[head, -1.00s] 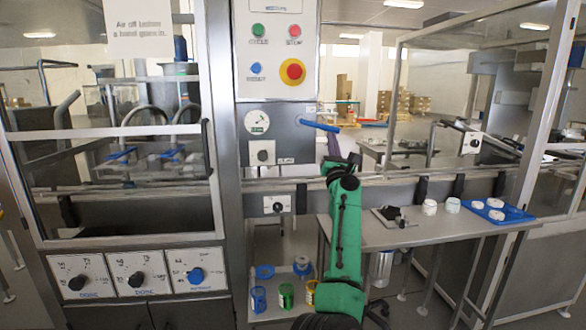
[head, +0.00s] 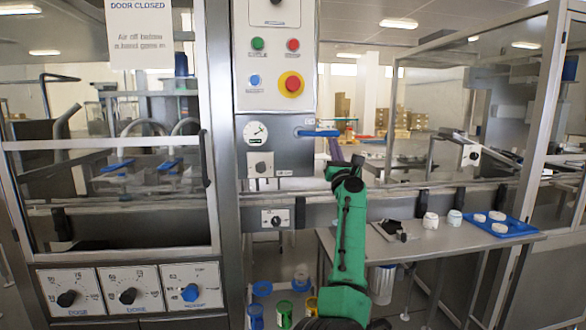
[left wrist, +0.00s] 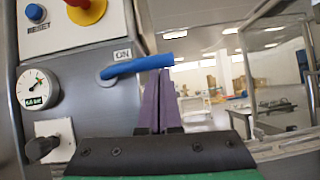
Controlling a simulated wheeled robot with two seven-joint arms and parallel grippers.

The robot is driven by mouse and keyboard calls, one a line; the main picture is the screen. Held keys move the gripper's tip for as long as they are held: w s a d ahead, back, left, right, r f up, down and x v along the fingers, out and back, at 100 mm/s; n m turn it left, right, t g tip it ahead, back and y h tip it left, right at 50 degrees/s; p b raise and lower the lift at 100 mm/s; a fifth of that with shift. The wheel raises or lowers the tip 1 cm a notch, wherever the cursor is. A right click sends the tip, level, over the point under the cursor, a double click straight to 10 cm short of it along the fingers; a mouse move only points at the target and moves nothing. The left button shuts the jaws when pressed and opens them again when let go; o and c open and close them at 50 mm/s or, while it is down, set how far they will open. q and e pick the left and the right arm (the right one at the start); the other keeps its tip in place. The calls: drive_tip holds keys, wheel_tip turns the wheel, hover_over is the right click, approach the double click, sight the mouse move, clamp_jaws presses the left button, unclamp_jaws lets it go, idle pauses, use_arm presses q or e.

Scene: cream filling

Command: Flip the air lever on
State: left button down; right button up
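The air lever (head: 318,133) is a blue handle on the grey panel right of the round gauge. It points right and lies about level in the head view. In the left wrist view the lever (left wrist: 137,67) reaches right from its pivot, below a label reading ON. My left gripper (head: 336,152) is just below the lever's free end. In the left wrist view its purple fingers (left wrist: 161,75) stand side by side, shut, with nothing seen between them. The tips are at the lever's underside; I cannot tell whether they touch. My right gripper is not in view.
The gauge (head: 255,132) and a black knob (head: 261,167) are left of the lever. A red emergency button (head: 291,84) is above. A steel side table (head: 400,245) with white jars and a blue tray (head: 515,229) is at right. A conveyor rail runs behind my arm.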

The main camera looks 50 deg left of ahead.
use_arm(q)
drive_tip(key=w+a+f+b+v, duration=0.1)
drive_tip(key=b+v, duration=0.3)
drive_tip(key=v, duration=0.8)
drive_tip(key=shift+d+f+b, duration=0.3)
drive_tip(key=shift+f+b, duration=0.1)
drive_tip(key=shift+f, duration=0.55)
